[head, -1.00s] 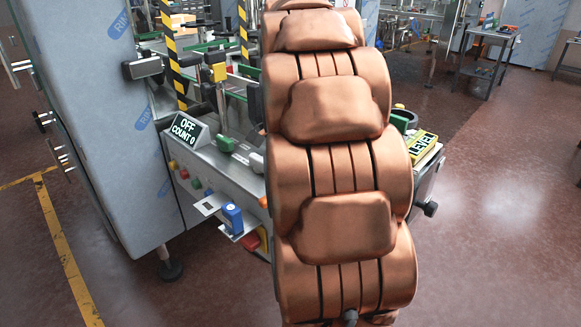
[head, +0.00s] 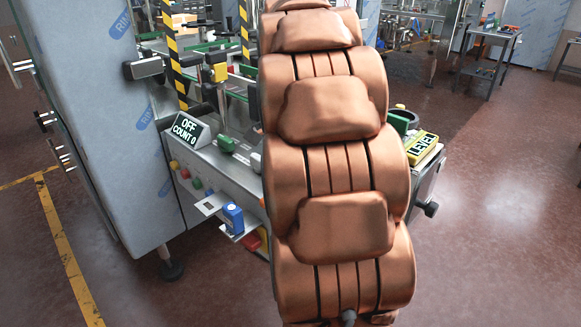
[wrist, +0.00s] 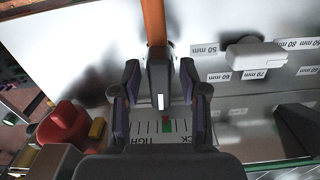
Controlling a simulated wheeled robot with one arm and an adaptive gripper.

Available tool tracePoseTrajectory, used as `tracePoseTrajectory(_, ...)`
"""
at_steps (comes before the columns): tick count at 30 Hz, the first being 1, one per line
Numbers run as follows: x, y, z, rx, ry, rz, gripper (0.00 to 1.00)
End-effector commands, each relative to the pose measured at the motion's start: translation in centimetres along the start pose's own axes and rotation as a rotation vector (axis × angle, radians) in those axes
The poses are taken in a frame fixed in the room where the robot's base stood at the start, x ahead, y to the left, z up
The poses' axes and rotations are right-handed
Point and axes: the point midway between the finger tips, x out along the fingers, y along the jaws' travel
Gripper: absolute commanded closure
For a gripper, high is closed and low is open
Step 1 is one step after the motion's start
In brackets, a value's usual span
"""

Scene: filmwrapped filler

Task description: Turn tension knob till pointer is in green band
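In the wrist view, my gripper (wrist: 160,90) has its two dark fingers spread, one on each side of a dark knob (wrist: 159,75) with a white mark. Gaps show between the fingers and the knob, so the gripper looks open around it. Just below the knob is a scale (wrist: 150,127) of black lines, with lettering that reads like TIGHT at left and the end of another word at right. In the head view, my arm hides the knob and gripper.
In the wrist view, an orange rod (wrist: 154,22) rises behind the knob. A red part (wrist: 68,128) is at left, and a pale block (wrist: 255,55) with mm labels at right. In the head view, the display (head: 187,130) reads OFF, COUNT 0; a yellow LEVEL box (head: 422,146) is right.

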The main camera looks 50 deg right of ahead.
Motion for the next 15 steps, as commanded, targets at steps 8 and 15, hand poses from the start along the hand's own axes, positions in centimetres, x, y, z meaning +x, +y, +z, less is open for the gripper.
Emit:
tracePoseTrajectory(8, 0.0, 0.0, 0.0, 0.0, 0.001, 0.0, 0.52)
tracePoseTrajectory(15, -1.2, 0.0, -0.1, 0.0, 0.001, 0.0, 0.52)
